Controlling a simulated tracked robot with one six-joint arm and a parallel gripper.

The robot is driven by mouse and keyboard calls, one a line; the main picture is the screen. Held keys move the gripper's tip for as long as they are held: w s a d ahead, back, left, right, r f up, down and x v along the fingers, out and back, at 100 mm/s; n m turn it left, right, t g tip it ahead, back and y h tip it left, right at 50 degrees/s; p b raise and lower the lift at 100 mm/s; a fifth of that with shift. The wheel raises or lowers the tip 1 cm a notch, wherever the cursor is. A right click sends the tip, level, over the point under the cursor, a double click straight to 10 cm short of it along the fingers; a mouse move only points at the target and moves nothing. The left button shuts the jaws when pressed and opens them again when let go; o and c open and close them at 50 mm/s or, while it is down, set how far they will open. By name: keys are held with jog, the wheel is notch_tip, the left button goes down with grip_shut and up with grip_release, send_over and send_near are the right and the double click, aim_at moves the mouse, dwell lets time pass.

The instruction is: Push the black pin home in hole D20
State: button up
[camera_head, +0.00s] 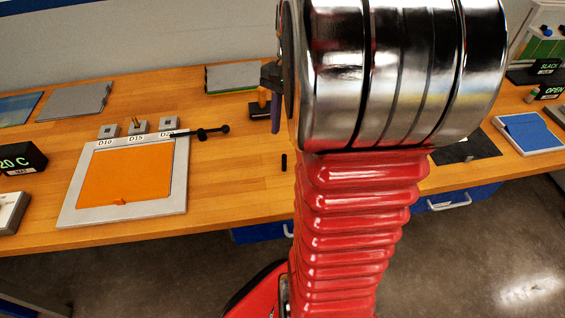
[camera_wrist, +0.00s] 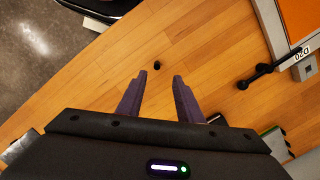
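The black pin (camera_head: 284,162) looks to stand upright on the wooden table, right of the bath frame. In the wrist view the pin (camera_wrist: 157,65) shows small and dark, just beyond the fingertips and between their lines. My gripper (camera_wrist: 160,78) is open and empty, its purple fingers apart above the table. In the head view my gripper (camera_head: 275,118) shows edge-on, partly hidden by my wrist. The D20 block (camera_head: 168,123) is a small grey block behind the bath frame. The D20 block (camera_wrist: 304,68) also shows at the wrist view's right edge; its hole is unclear.
A black bar with round knobs (camera_head: 203,133) lies near the D20 label. The white-framed orange bath (camera_head: 125,178) is at left. The D15 block (camera_head: 137,127) holds a brass pin; the D10 block (camera_head: 109,131) is beside it. Table around the black pin is clear.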

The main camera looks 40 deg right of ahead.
aim_at(284, 155)
jog(key=shift+s+a+f, duration=0.1)
jog(key=shift+a+f, duration=0.05)
jog(key=shift+f, duration=0.9)
jog(key=shift+a+f, duration=0.15)
jog(key=shift+f, duration=0.9)
jog(key=shift+s+a+f, duration=0.15)
jog(key=shift+f, duration=1.15)
jog(key=shift+s+a+f, duration=0.15)
jog(key=shift+f, duration=1.15)
grip_shut()
